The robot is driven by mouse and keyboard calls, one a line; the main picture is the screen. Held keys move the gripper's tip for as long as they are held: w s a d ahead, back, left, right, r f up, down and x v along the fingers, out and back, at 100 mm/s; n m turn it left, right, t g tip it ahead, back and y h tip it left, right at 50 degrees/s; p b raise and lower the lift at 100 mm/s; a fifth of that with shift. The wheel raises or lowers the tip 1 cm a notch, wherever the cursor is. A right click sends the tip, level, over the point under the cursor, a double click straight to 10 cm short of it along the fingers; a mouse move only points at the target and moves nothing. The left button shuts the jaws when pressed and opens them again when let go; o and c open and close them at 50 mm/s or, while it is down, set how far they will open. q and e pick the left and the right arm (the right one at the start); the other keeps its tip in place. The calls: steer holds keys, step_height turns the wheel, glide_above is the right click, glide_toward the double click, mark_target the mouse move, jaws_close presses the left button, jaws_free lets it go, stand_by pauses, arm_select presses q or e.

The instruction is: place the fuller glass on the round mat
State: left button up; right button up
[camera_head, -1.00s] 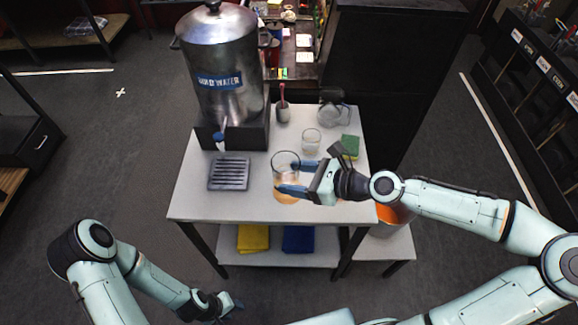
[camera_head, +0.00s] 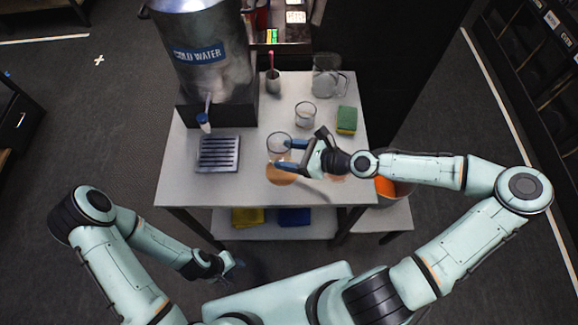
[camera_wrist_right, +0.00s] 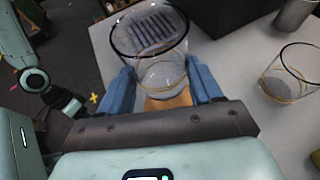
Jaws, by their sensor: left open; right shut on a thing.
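My right gripper (camera_head: 283,154) is shut on a clear glass (camera_head: 279,141) above the white table. In the right wrist view the held glass (camera_wrist_right: 152,50) stands between the blue fingers, with a tan surface below it. A round tan mat (camera_head: 281,176) lies just in front of the glass in the head view, partly covered by a finger. I cannot tell whether the glass touches anything below. Another glass (camera_head: 305,115) stands farther back; in the right wrist view it (camera_wrist_right: 290,75) has a little in its bottom. My left gripper (camera_head: 234,262) is open and empty, in front of the table.
A metal water dispenser (camera_head: 205,50) stands at the back left, with a drip tray (camera_head: 218,154) before it. A pitcher (camera_head: 327,76), a cup with a pink stick (camera_head: 273,82) and a green-yellow sponge (camera_head: 346,120) stand at the back. The table's front left (camera_head: 205,190) is clear.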

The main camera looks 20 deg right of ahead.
step_height(320, 180, down, 3)
steer(key=shift+s+r, duration=0.15)
steer(key=shift+r, duration=0.05)
steer(key=f+b, duration=0.1)
steer(key=f, duration=0.3)
steer(key=shift+w, duration=0.2)
steer(key=shift+s+f, duration=0.1)
steer(key=shift+f, duration=0.15)
arm_select(q)
steer(key=shift+s+f, duration=0.9)
steer(key=shift+s, duration=0.05)
arm_select(e)
steer(key=shift+f, duration=0.1)
steer(key=shift+f, duration=0.15)
arm_select(q)
steer(key=shift+f, duration=0.1)
arm_select(e)
steer(key=o, duration=1.2)
